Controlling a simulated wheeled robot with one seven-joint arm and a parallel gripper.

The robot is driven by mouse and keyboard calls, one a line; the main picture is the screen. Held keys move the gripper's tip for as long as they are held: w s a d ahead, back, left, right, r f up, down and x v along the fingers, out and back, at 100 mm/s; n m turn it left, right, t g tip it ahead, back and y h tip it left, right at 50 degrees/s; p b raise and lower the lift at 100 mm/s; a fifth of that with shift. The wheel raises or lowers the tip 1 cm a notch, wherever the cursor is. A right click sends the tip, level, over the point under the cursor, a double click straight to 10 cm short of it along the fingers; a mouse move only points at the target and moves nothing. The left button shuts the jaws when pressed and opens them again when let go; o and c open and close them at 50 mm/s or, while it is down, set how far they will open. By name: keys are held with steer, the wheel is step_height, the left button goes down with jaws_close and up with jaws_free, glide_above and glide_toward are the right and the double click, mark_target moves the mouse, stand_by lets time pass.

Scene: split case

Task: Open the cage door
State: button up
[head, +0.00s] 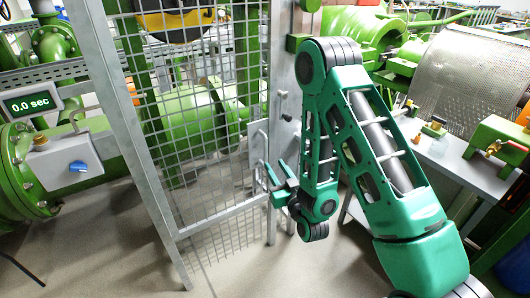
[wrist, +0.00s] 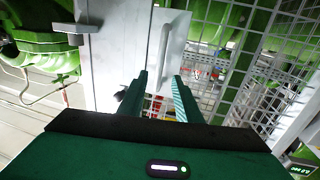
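The cage door (head: 205,120) is a grey metal frame with wire mesh, in the middle left of the head view; it looks shut or nearly so. Its pale upright handle (head: 259,150) is on the right edge of the door. My gripper (head: 277,173) is beside the lower end of the handle, with its two green fingers apart and nothing seen held. In the wrist view, the handle (wrist: 165,48) appears ahead, and its lower end lies between the fingertips (wrist: 159,75) in the picture. I cannot tell whether they touch.
A grey post (head: 288,90) stands right of the door. Green pipes and a valve (head: 190,125) show behind the mesh. A display box reading 0.0 sec (head: 30,103) is at left. A worktable (head: 455,160) stands at right. The floor (head: 110,250) in front is clear.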

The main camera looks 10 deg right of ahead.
mark_target(266, 152)
steer(key=w, duration=0.3)
steer(key=w+a, duration=0.1)
steer(key=w, duration=0.3)
steer(key=w+a, duration=0.1)
steer(key=w, duration=0.2)
steer(key=shift+w, duration=0.2)
jaws_close()
